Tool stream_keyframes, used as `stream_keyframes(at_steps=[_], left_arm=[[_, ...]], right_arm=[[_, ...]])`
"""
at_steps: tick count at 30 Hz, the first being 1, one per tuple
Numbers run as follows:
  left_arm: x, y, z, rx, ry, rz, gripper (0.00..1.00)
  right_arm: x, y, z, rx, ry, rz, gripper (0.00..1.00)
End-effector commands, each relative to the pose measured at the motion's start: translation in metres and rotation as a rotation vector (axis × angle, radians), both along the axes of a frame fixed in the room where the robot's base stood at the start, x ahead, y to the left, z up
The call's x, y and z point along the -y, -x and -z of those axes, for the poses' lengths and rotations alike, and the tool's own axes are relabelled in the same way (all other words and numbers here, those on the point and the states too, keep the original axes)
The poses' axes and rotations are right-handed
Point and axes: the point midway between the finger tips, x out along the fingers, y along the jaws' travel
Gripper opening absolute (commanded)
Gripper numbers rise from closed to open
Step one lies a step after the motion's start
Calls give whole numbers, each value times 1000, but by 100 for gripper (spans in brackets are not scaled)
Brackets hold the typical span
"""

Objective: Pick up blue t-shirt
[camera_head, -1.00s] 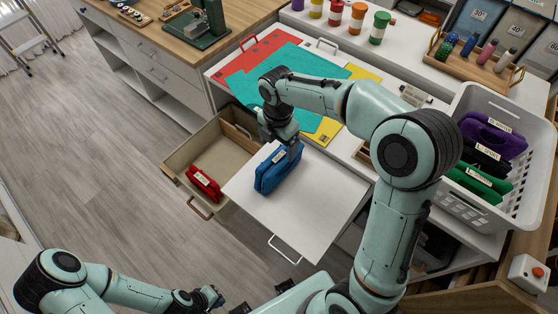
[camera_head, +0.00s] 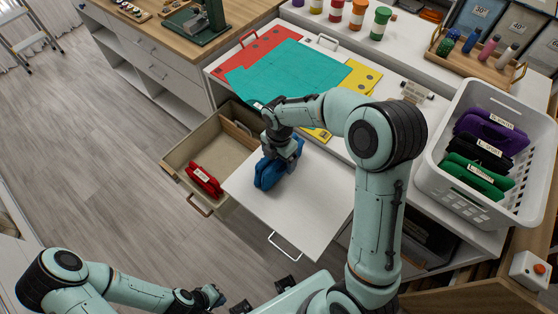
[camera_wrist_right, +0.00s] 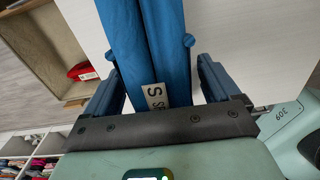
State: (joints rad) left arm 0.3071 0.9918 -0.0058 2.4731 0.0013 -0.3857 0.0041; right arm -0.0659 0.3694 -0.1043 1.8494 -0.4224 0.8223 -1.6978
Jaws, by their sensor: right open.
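The blue t-shirt (camera_head: 268,172) is a folded bundle on the white pull-out board. In the right wrist view the blue t-shirt (camera_wrist_right: 150,45) runs up between the fingers, with a white label marked S. My right gripper (camera_head: 284,153) is over the shirt, hiding part of it. In the right wrist view my right gripper (camera_wrist_right: 150,60) is open, with one finger on each side of the shirt. Whether the fingers touch the cloth is hard to tell. My left gripper (camera_head: 213,296) is low at the bottom left, away from the shirt; its jaws are too small to read.
The white board (camera_head: 310,215) is otherwise clear. A red folded garment (camera_head: 204,181) lies in the open drawer (camera_head: 178,153) to the left. A white basket (camera_head: 450,195) with purple, black and green garments stands at right.

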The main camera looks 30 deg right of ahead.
Motion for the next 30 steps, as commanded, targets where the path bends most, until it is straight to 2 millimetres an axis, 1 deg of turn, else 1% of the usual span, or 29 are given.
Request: stream_keyframes(at_steps=[1, 2, 3, 5, 6, 7, 8, 14, 17, 20, 27, 30], left_arm=[[0, 0, 0, 0, 0, 0, 0], [0, 0, 0, 0, 0, 0, 0], [0, 0, 0, 0, 0, 0, 0], [0, 0, 0, 0, 0, 0, 0], [0, 0, 0, 0, 0, 0, 0], [0, 0, 0, 0, 0, 0, 0], [0, 0, 0, 0, 0, 0, 0], [0, 0, 0, 0, 0, 0, 0], [0, -1, -1, 1, 0, 0, 0], [0, -2, -2, 2, 0, 0, 0], [0, -6, -8, 7, 0, 0, 0], [0, -7, -10, 9, 0, 0, 0]], right_arm=[[0, 0, 0, 0, 0, 0, 89], [0, 0, 0, 0, 0, 0, 86], [0, 0, -1, 0, 0, 0, 73], [0, 0, -1, 0, 0, 0, 54], [0, 0, -1, 0, 0, 0, 41], [0, 0, -1, 0, 0, 0, 31], [0, 0, -1, 0, 0, 0, 29], [0, 0, -1, 1, 0, 0, 29], [0, -1, -6, 3, 0, 0, 29], [0, -1, -19, 5, 0, 0, 29], [0, -2, -69, 8, 0, 0, 29], [0, -1, -85, 5, -1, 0, 29]])
